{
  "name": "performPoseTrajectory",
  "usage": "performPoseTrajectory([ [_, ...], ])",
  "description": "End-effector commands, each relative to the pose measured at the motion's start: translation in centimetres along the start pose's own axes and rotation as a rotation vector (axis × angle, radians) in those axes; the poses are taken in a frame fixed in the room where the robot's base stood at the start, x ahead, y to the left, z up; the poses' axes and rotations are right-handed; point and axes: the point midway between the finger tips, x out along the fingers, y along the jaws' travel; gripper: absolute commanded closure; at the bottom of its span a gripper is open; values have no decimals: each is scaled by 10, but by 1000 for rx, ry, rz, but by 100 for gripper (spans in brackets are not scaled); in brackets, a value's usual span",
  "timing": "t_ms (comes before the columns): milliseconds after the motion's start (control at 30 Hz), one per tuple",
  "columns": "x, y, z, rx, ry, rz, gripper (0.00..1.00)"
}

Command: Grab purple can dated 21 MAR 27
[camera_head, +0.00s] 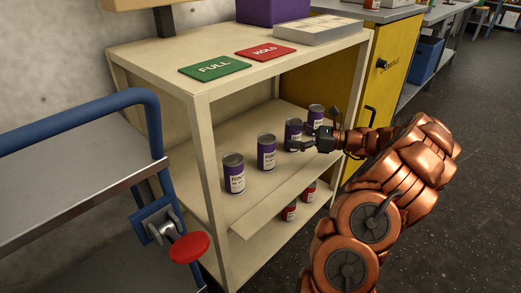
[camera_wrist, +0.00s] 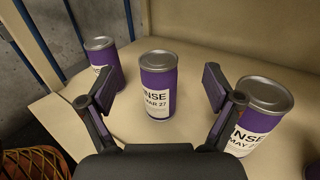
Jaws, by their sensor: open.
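A purple can (camera_wrist: 158,82) with a silver lid stands upright on the shelf ahead of my gripper (camera_wrist: 160,90) in the wrist view. Its white label reads "NSE" and "MAR 27"; the day is not clear. It appears to be the second can from the left (camera_head: 267,152) in the head view. My gripper (camera_head: 300,141) is open and empty, its fingers spread either side of that can's outline. Another purple can (camera_wrist: 262,108) stands close on the right, reading "MAY 2". A third can (camera_wrist: 102,58) stands farther left, its date unreadable.
The purple cans stand in a row on the beige middle shelf (camera_head: 208,203). Red cans (camera_head: 289,211) sit on the shelf below. Green FULL (camera_head: 215,67) and red HOLD (camera_head: 265,51) mats lie on top. A blue-framed cart (camera_head: 70,165) stands left.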

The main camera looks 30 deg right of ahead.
Motion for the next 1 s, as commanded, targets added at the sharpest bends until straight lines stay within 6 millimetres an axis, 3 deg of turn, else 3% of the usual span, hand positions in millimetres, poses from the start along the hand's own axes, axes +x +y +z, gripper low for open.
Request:
performPoseTrajectory([
  [200,10,3,-43,4,0,18,10],
  [433,13,4,-79,2,1,22,10],
  [533,28,4,-75,0,1,23,10],
  [800,42,4,-74,0,0,19,10],
  [1000,69,4,-75,-2,1,20,10],
])
